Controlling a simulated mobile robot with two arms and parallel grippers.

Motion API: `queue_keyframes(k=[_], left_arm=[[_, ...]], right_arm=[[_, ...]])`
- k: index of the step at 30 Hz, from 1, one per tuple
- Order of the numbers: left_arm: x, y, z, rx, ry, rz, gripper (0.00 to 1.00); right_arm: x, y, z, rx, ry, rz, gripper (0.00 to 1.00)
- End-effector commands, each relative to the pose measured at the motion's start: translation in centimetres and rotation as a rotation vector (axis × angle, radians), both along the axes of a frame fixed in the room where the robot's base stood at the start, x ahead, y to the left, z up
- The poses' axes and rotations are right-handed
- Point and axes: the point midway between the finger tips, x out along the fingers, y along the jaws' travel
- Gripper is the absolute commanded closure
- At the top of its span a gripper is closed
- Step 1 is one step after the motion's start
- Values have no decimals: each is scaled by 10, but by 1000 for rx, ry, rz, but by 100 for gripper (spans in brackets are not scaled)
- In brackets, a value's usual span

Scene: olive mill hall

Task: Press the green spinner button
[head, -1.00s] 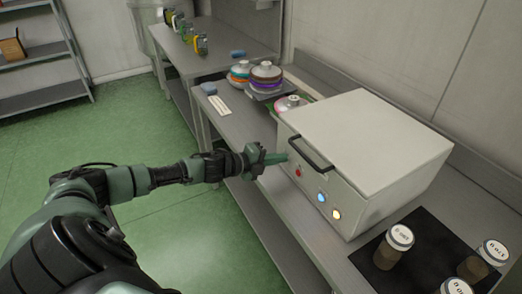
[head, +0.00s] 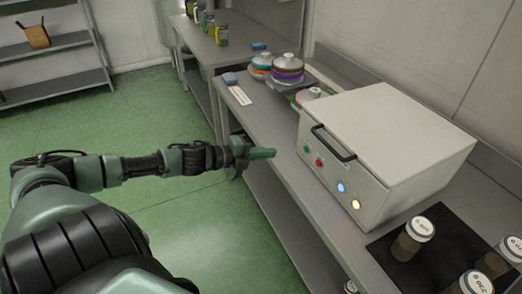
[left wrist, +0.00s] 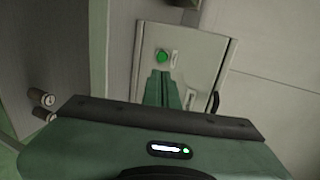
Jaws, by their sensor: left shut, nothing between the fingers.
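The white spinner box (head: 390,140) with a closed lid and black handle stands on the grey bench. Its front bears a green button (head: 306,149), a red button (head: 319,162), a blue light (head: 341,187) and a yellow light (head: 356,204). In the left wrist view the green button (left wrist: 162,56) shows just beyond the fingertips. My left gripper (head: 274,153) is shut and empty, pointing at the box's front, with a gap to the green button. It also shows in the left wrist view (left wrist: 162,74). My right gripper is not in view.
Colourful stacked discs (head: 287,68) sit behind the box. Bottles (head: 221,34) stand on the far table. The green floor left of the bench is clear.

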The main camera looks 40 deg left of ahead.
Motion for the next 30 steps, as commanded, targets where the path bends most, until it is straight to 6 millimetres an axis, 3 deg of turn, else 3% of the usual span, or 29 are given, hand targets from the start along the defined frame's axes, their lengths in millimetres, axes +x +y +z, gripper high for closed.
queue_keyframes(k=[9,30], left_arm=[[-17,7,6,0,1,0,100],[-18,7,6,-1,0,0,100]], right_arm=[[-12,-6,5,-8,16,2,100],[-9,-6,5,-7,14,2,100]])
